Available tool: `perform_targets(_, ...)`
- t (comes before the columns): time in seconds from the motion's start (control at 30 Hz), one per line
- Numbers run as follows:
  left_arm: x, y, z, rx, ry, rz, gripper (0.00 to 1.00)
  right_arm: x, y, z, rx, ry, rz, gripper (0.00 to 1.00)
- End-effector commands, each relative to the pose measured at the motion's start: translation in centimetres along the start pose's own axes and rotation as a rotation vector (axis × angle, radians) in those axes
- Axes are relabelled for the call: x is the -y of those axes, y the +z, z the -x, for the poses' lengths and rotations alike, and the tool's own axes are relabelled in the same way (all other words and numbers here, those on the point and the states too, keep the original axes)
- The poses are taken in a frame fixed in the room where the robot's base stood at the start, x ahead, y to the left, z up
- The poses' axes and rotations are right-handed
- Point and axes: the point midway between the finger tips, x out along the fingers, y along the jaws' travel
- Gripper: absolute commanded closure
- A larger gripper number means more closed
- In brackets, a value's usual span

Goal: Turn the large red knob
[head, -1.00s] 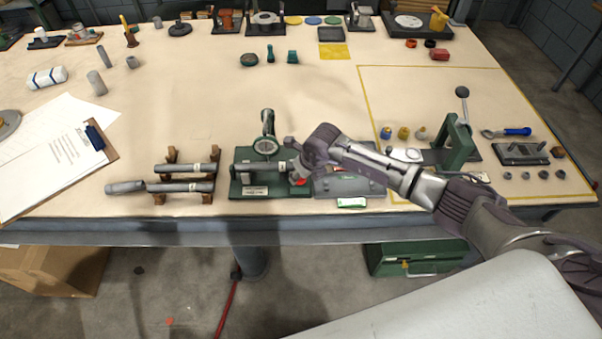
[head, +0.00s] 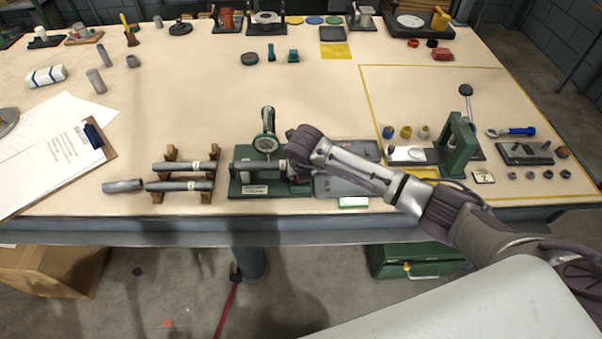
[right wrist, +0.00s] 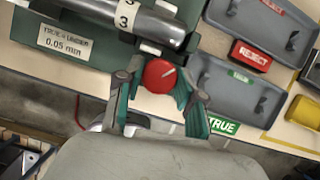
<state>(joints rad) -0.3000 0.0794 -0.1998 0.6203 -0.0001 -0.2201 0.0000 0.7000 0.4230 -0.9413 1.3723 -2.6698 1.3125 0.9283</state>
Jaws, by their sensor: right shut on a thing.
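The large red knob (right wrist: 158,77) has a pale pointer line and shows in the right wrist view at the front of the green fixture. My right gripper (right wrist: 159,73) has one finger on each side of the knob and is shut on it. In the head view my right arm's end hides the knob. The green fixture (head: 262,190) carries a dial gauge (head: 265,144) and a grey shaft, which shows in the right wrist view (right wrist: 150,25) with a "3" tag. My left gripper is in neither view.
Grey shafts (head: 178,186) lie on wooden cradles left of the fixture, and a loose grey cylinder (head: 122,186) lies beside them. Grey trays (right wrist: 235,92) with a red reject label and a green TRUE label (right wrist: 223,126) sit right of the knob. The table's middle is clear.

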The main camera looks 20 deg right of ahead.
Motion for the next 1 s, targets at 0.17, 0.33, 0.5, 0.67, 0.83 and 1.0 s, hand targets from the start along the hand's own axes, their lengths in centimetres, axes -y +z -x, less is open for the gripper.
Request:
perform_targets(0.17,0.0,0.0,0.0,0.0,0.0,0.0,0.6,0.0,0.1,0.1,0.002,-0.001,-0.005,0.97)
perform_targets(0.33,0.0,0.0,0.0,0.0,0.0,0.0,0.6,0.0,0.1,0.1,0.002,-0.001,-0.005,0.97)
perform_targets(0.5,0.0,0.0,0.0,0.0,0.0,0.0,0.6,0.0,0.1,0.1,0.002,-0.001,-0.004,0.42)
perform_targets(0.67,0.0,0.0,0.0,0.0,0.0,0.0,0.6,0.0,0.1,0.0,0.001,-0.001,-0.004,0.37)
perform_targets(0.83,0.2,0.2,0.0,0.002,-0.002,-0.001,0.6,0.0,0.0,0.1,0.001,-0.001,-0.004,0.37)
perform_targets(1.0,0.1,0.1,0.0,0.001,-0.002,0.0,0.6,0.0,0.1,1.6,0.002,0.0,-0.004,0.37)
